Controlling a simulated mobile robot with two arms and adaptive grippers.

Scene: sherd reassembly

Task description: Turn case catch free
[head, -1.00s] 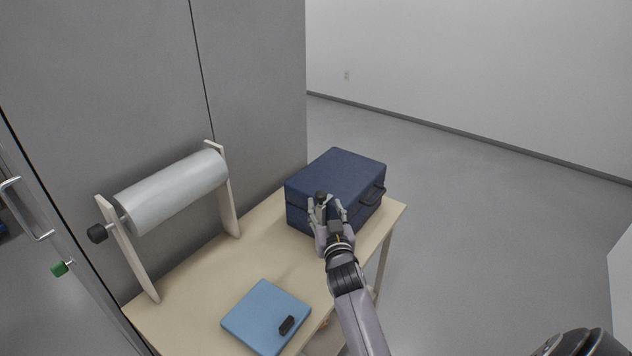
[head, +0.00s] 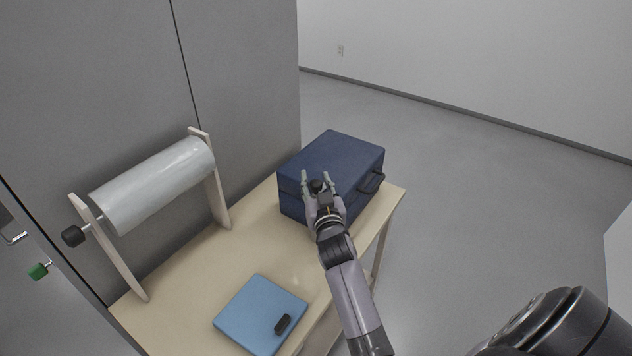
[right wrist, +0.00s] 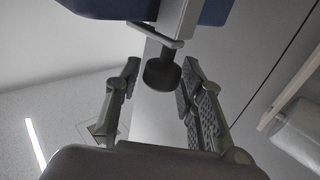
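The dark blue case (head: 335,165) stands closed at the far end of the table (head: 225,268). Its catch knob (head: 316,186) is black and sits on the side facing me. In the right wrist view the black knob (right wrist: 162,73) hangs on a metal stem and plate at the case's blue edge (right wrist: 215,12). My right gripper (head: 317,177) is at this side of the case with its fingers apart. My left gripper is not in view.
A black handle (head: 371,182) is on the case's right side. A blue flat slab (head: 258,312) with a black piece (head: 283,324) lies near the table's front. A pale roll (head: 155,185) on a wooden stand is at the left, by the grey wall panels.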

